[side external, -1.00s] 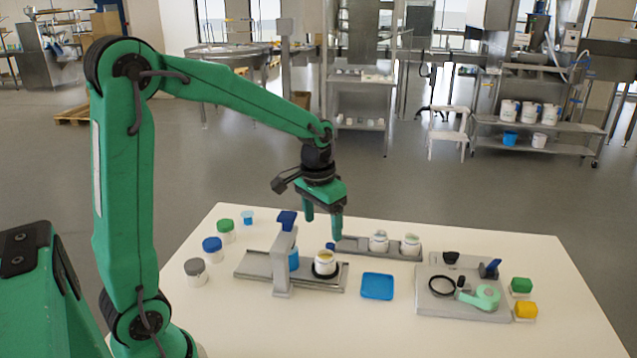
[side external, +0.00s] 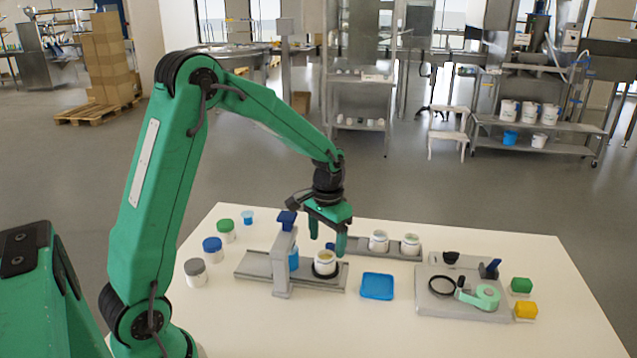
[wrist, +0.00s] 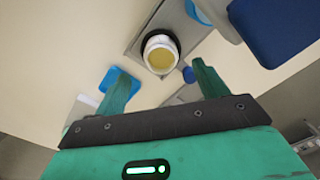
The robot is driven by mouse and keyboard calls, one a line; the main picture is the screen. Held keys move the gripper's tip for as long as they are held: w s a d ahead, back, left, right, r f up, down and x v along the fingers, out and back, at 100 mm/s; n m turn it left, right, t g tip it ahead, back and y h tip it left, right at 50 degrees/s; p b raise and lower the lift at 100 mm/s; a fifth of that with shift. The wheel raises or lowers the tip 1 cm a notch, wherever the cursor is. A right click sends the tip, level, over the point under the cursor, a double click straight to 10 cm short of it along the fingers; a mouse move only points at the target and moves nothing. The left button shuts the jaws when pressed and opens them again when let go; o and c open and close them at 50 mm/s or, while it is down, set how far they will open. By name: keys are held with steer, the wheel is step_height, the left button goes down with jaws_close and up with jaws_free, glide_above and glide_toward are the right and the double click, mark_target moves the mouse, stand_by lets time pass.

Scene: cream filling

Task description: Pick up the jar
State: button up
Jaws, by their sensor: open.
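An open white jar (side external: 325,263) with yellowish cream inside stands upright in a black ring on the grey rail. It also shows from above in the wrist view (wrist: 161,53), beyond and between my fingers. My gripper (side external: 327,238) is open and empty, pointing down just above this jar; the fingers do not appear to touch it. In the wrist view my gripper (wrist: 164,88) has its fingers spread wide on either side. Two more open white jars, one (side external: 378,242) and another (side external: 410,245), stand on a rear grey rail.
A grey post with a blue top (side external: 287,220) rises left of the jar, close to my gripper. A blue tray (side external: 377,287) lies to the right. Lidded jars (side external: 212,249) stand at left. A grey fixture with green tape (side external: 487,297) is at right.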

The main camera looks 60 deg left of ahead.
mark_target(325, 258)
steer(key=shift+f, duration=0.2)
steer(key=shift+s+a+f, duration=0.1)
steer(key=shift+f, duration=1.2)
steer(key=shift+s+f, duration=0.1)
steer(key=shift+f, duration=1.15)
steer(key=c, duration=1.1)
